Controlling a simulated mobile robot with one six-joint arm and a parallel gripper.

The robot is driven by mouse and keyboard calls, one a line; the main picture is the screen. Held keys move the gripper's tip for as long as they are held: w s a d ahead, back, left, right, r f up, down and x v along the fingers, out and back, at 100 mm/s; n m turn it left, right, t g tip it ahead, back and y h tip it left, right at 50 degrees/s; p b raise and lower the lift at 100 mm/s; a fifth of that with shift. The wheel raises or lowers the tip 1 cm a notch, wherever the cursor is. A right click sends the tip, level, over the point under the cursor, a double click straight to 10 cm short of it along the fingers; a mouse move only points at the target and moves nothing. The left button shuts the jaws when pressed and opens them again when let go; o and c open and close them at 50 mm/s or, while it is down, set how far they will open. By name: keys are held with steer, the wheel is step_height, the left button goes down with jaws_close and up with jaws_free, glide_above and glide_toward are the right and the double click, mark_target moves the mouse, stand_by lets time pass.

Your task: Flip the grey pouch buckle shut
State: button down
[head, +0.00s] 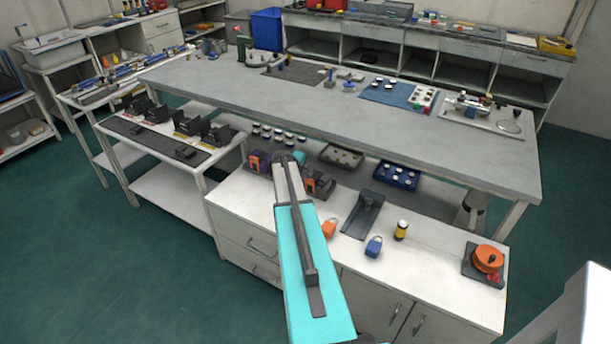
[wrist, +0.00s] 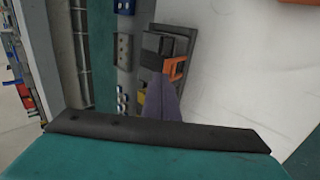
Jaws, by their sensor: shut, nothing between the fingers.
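A dark grey block that looks like the grey pouch (head: 321,180) sits at the back edge of the white cabinet top, just right of my arm in the head view. In the wrist view the pouch (wrist: 155,45) shows on a dark base, with an orange loop-like buckle (wrist: 176,68) standing out at its right side. Whether the buckle is latched cannot be told. My gripper (wrist: 163,82) is shut and empty; its tip shows just below the pouch in the wrist view. Contact cannot be judged. My arm hides part of the area left of the pouch.
A purple pouch (head: 258,161) stands left of my arm. An orange padlock (head: 329,228), a blue padlock (head: 374,247), a dark tray (head: 363,213) and a yellow-black cylinder (head: 401,230) lie to the right. The long grey table (head: 330,115) rises behind. The cabinet's front left is clear.

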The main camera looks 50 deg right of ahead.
steer(key=b+v, duration=0.2)
steer(key=v, duration=1.1)
steer(key=shift+a+r, duration=0.2)
steer(key=shift+a, duration=0.05)
